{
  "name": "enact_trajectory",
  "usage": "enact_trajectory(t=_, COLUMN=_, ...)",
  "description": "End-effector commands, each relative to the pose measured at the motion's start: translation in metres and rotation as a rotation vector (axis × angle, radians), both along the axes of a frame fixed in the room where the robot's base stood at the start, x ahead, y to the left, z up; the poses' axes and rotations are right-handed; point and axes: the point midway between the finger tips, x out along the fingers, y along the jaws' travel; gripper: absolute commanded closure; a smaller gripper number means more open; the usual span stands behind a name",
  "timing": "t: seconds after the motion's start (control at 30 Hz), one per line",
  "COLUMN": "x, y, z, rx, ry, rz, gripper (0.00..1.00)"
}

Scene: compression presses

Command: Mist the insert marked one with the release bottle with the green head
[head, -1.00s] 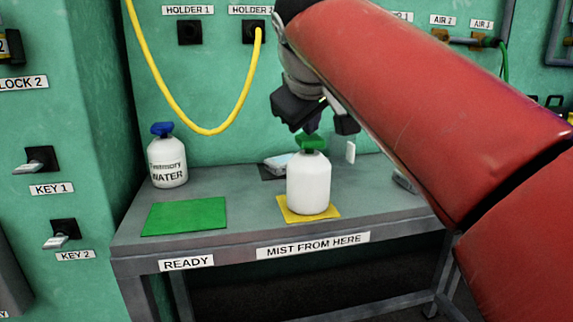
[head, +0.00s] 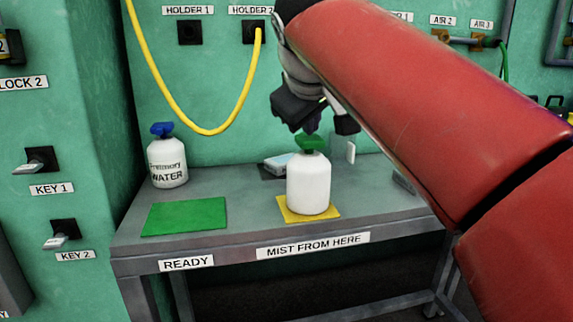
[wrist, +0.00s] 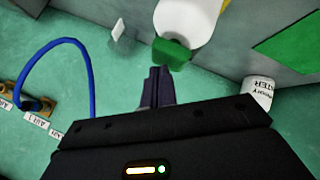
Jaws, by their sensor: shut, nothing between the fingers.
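The white bottle with the green head (head: 309,185) stands upright on the yellow pad (head: 287,214) above the label MIST FROM HERE. In the wrist view its green head (wrist: 172,53) is just beyond my fingertips. My gripper (head: 312,128) is above and behind the green head, its fingers closed together (wrist: 158,72) and empty. I cannot tell whether the fingertips touch the head. A pale block (head: 279,164) on a dark pad lies behind the bottle, partly hidden; no mark on it can be read.
A water bottle with a blue head (head: 166,157) stands at the table's back left. A bare green pad (head: 184,216) lies above the label READY. A small upright white plate (head: 350,152) stands behind, right of the bottle. A yellow hose (head: 205,132) hangs on the wall.

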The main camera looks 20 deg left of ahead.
Motion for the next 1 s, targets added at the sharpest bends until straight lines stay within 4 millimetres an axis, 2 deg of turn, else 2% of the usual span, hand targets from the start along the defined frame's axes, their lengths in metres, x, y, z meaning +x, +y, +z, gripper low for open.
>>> enact_trajectory(t=0.33, x=0.0, y=0.0001, z=-0.0009, rx=-0.001, ry=0.001, rz=-0.001, gripper=1.0)
enact_trajectory(t=0.6, x=0.0003, y=-0.0005, z=-0.0092, rx=0.001, ry=0.0, rz=-0.001, gripper=1.0)
enact_trajectory(t=1.0, x=0.0001, y=-0.0003, z=-0.0075, rx=-0.001, ry=0.001, rz=-0.001, gripper=1.0)
